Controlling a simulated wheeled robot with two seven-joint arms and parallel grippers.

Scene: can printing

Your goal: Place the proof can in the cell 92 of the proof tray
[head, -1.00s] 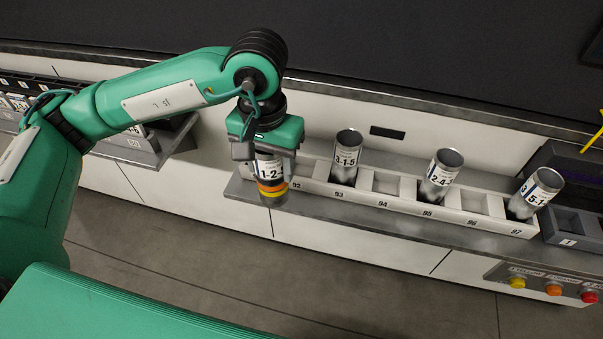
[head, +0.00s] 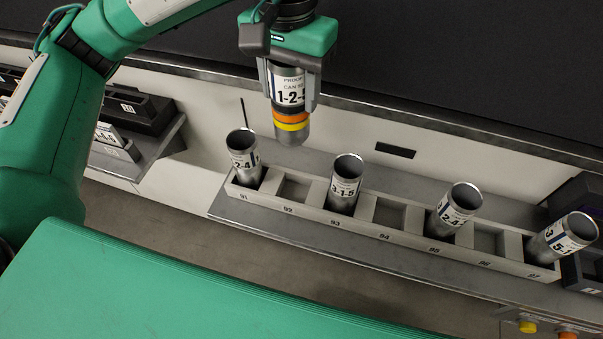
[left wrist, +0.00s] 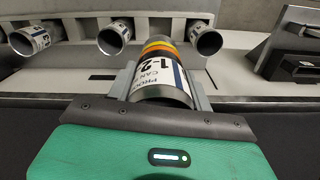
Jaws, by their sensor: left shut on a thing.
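My left gripper (head: 290,88) is shut on the proof can (head: 288,92), a silver can with a white label reading 1-2 and orange and yellow bands. It hangs upright above and behind the proof tray (head: 390,238). In the left wrist view the can (left wrist: 162,75) sits between the fingers. The tray is a light grey row of cells numbered 91 to 97. Cell 92 (head: 291,190) is empty, between cans in 91 (head: 244,158) and 93 (head: 344,183). My right gripper is not in view.
More cans stand in cell 95 (head: 454,210) and cell 97 (head: 562,238); cells 94 and 96 look empty. A dark rack (head: 135,120) is at the left. Coloured buttons (head: 528,327) are at the lower right.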

